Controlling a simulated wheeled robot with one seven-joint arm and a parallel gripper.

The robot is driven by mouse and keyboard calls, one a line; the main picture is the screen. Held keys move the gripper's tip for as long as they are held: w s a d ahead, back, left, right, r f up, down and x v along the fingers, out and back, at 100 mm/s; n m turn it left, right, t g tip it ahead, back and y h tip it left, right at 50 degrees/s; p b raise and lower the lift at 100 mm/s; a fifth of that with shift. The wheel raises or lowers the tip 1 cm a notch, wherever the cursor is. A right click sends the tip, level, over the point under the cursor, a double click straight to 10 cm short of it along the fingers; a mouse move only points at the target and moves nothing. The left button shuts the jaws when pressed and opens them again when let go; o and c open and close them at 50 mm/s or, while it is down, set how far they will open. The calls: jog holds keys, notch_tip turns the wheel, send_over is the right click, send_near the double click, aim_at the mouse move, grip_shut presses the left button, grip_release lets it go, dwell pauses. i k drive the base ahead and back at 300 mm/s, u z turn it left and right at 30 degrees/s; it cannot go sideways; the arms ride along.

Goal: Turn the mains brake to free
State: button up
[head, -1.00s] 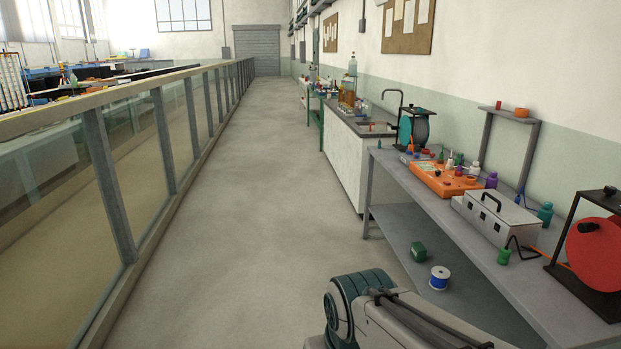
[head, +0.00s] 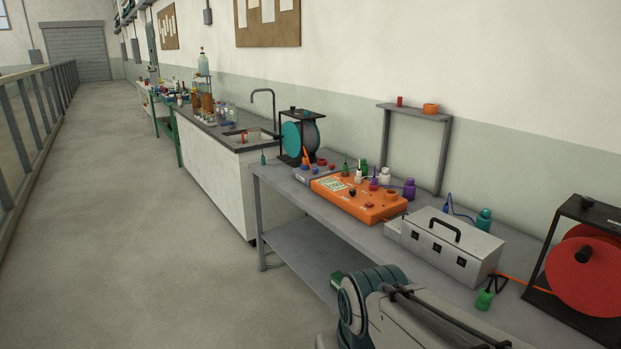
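A red cable reel (head: 588,278) in a black frame stands at the right end of the grey bench, cut off by the picture edge. A black knob (head: 585,254) shows on its red face, and an orange cable runs from it to the left. A second reel (head: 300,139), teal and grey in a black frame, stands at the bench's far end. No label reading mains brake can be made out, and I cannot tell which part it is or its setting. My arm shows at the bottom; my gripper is out of view.
The grey bench (head: 268,191) runs along the right wall. It carries an orange panel (head: 355,198) with several small bottles and a grey metal box (head: 447,246) with a handle. A sink counter (head: 213,173) stands beyond. The floor (head: 120,220) to the left is clear.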

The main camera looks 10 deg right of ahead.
aim_at(586, 203)
jog(key=z, duration=0.85)
jog(key=i, duration=0.8)
jog(key=z, duration=0.9)
